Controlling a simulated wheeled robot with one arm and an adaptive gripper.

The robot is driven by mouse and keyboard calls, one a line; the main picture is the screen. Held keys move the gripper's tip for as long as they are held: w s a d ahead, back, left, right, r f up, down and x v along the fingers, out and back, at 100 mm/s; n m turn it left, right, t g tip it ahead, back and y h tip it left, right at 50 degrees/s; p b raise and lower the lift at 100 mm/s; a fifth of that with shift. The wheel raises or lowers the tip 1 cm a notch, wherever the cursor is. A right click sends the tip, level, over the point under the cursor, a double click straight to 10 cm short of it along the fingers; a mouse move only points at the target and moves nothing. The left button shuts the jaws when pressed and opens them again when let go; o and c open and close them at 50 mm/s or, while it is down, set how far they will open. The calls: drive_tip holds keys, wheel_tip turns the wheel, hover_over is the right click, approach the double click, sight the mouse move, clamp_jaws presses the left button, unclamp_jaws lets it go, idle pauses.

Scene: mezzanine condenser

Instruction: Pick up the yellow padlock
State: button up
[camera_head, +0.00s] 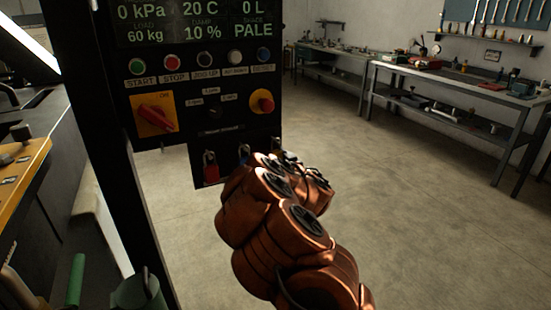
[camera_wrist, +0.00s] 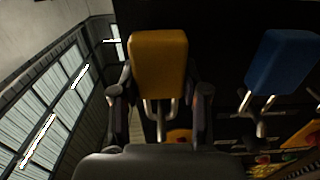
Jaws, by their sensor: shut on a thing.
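The yellow padlock (camera_wrist: 158,65) fills the upper middle of the wrist view, its metal shackle pointing down in the picture. My gripper (camera_wrist: 159,92) has one finger on each side of it and is shut on it. I cannot tell whether the shackle still hangs on its hook. In the head view my copper-coloured arm reaches to the lower part of the black control panel (camera_head: 200,90), and it hides the yellow padlock and my gripper.
A blue padlock (camera_wrist: 283,70) hangs close by on the right in the wrist view. A red padlock (camera_head: 210,172) hangs at the panel's lower left. A red-and-yellow rotary switch (camera_head: 153,114) and a row of buttons sit above. Open floor (camera_head: 400,210) lies to the right, before workbenches (camera_head: 460,85).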

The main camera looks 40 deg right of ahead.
drive_tip(key=shift+c, duration=1)
drive_tip(key=shift+r, duration=0.1)
drive_tip(key=shift+r+b, duration=0.3)
drive_tip(key=shift+r, duration=0.4)
drive_tip(key=b+v, duration=1)
drive_tip(key=v, duration=0.8)
drive_tip(key=shift+a, duration=0.1)
drive_tip(key=shift+r, duration=0.1)
drive_tip(key=shift+r+p, duration=0.35)
drive_tip(key=shift+p, duration=0.1)
